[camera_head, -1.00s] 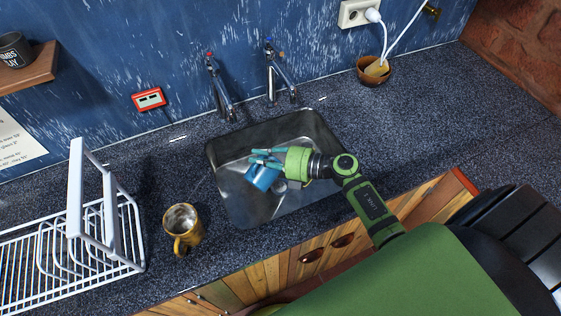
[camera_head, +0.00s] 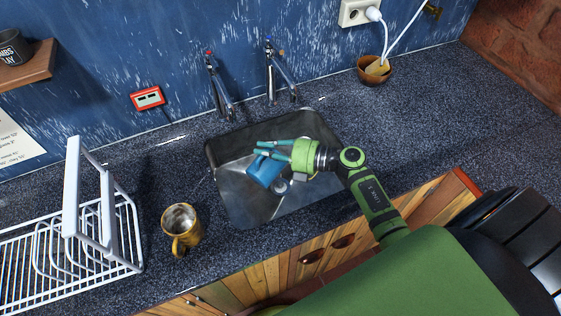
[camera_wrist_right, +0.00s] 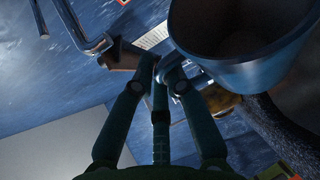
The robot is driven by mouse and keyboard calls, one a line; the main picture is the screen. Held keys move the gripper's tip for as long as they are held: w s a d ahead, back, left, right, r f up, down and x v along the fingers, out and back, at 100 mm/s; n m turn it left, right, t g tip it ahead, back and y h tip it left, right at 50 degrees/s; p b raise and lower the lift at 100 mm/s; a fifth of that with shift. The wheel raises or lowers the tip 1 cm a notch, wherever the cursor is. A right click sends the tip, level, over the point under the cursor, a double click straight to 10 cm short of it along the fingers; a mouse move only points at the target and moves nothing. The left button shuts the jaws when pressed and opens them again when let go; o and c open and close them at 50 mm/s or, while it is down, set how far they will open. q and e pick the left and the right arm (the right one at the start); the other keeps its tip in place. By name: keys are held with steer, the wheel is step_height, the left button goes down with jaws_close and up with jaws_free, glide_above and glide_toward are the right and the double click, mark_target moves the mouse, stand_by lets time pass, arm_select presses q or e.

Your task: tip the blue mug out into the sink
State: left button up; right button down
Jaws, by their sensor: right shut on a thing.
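My right gripper (camera_head: 268,150) is shut on the blue mug (camera_head: 263,172) and holds it over the left-middle part of the metal sink (camera_head: 240,208). In the head view the mug is tilted, with its side showing; its mouth is hard to make out there. In the right wrist view, the mug (camera_wrist_right: 252,80) fills the upper right, with its dark inside visible. The right gripper's fingers (camera_wrist_right: 160,75) come together beside it. I cannot tell whether anything is in the mug or flowing out. My left gripper is not in view.
Two taps (camera_head: 220,92) (camera_head: 278,75) stand behind the sink. A yellow mug (camera_head: 183,231) stands left of the sink, near a white dish rack (camera_head: 75,215). A bowl (camera_head: 372,79) with a sponge sits at the back right. The counter right of the sink is clear.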

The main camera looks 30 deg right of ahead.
steer(key=shift+w+d+r+m+y+b, duration=0.2)
steer(key=shift+w+d+m, duration=0.05)
steer(key=shift+d+m, duration=0.25)
steer(key=shift+w+d+r+m+y+b, duration=0.15)
steer(key=shift+w+d+r+m+y, duration=0.1)
steer(key=shift+d+m, duration=0.2)
stand_by(0.6)
steer(key=shift+w+d+m+t, duration=0.2)
steer(key=shift+d+m+t, duration=0.1)
steer(key=shift+d+m, duration=0.2)
steer(key=shift+r, duration=0.35)
steer(key=a+n, duration=0.1)
steer(key=s+a+f+n, duration=0.1)
steer(key=a+n+h+p, duration=0.1)
steer(key=shift+s+a+f, duration=0.2)
steer(key=shift+s+a, duration=0.1)
steer(key=shift+s, duration=0.05)
steer(key=shift+s+a+f+n+p, duration=0.1)
steer(key=shift+a+f+n+p, duration=0.1)
steer(key=shift+a+n+p, duration=0.1)
steer(key=s+a+f+n+h+p, duration=0.2)
steer(key=a+n+h+p, duration=0.1)
steer(key=a+n, duration=0.2)
steer(key=s+a+f+n+h+p, duration=0.3)
steer(key=a+n+h, duration=0.1)
steer(key=a+n, duration=0.1)
steer(key=shift+a+t+p, duration=0.35)
steer(key=shift+a+t, duration=0.05)
steer(key=shift+a, duration=0.35)
